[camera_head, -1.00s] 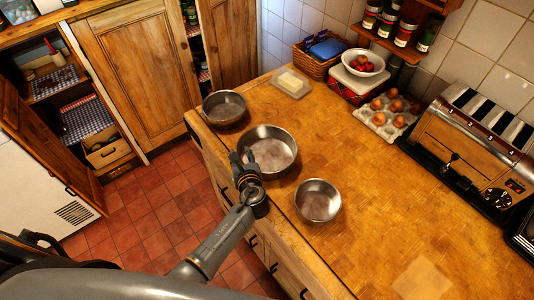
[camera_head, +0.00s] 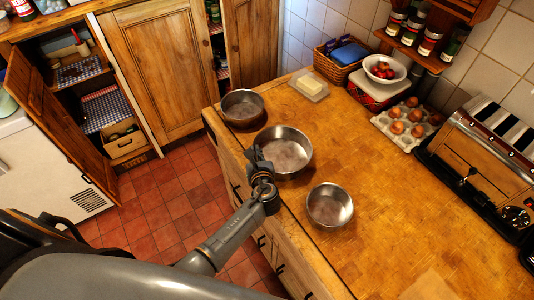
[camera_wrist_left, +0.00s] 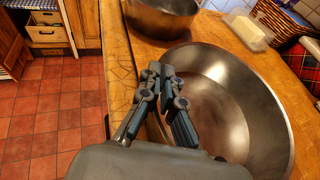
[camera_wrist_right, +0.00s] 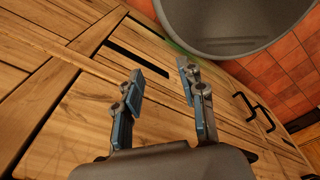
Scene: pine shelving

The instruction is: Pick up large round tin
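The large round tin (camera_head: 290,150) is a wide, empty metal pan. It stands upright on the wooden worktop, in the middle of three round tins near the left edge. It fills the right of the left wrist view (camera_wrist_left: 230,100). My left gripper (camera_head: 256,154) is at its near-left rim. Its fingers (camera_wrist_left: 160,72) are drawn together at the tips, one outside the wall and one inside, with the rim between them. The exact contact is partly hidden by the fingers. My right gripper (camera_wrist_right: 161,70) is open and empty in front of wooden cabinet fronts, outside the head view.
A medium tin (camera_head: 242,107) stands behind the large one and a small tin (camera_head: 330,205) in front. A butter dish (camera_head: 309,85), wicker basket (camera_head: 340,66), egg tray (camera_head: 405,122) and toaster (camera_head: 480,155) stand further back and right. The worktop's middle is clear.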

